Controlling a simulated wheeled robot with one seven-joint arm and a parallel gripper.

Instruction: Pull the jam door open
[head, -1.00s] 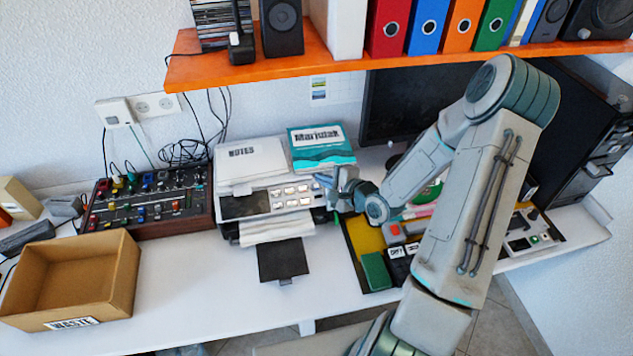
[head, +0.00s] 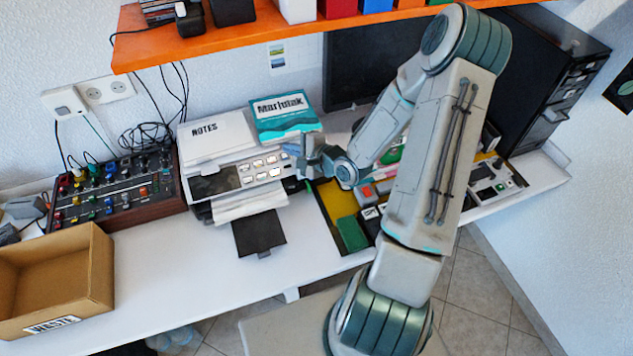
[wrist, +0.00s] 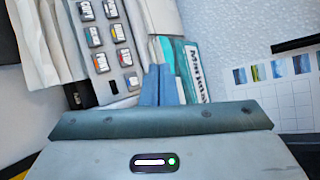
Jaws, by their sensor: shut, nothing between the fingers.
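The printer (head: 197,188) stands on the white desk, with a grey button panel and a dark tray flap (head: 258,232) hanging out in front. I cannot pick out a jam door for certain. My gripper (head: 291,150) is at the printer's right end, just above the button panel, shut and empty. In the wrist view my gripper's blue fingers (wrist: 160,84) are together, to the right of the button panel (wrist: 107,38), near the teal Marjolak book. I cannot tell whether they touch the printer.
A NOTES pad (head: 215,138) and the Marjolak book (head: 284,116) lie on top of the printer. A mixer (head: 115,192) and a WASTE box (head: 55,275) are to the left. A yellow tray (head: 340,203) of small items sits to the right. The orange shelf (head: 250,37) hangs above.

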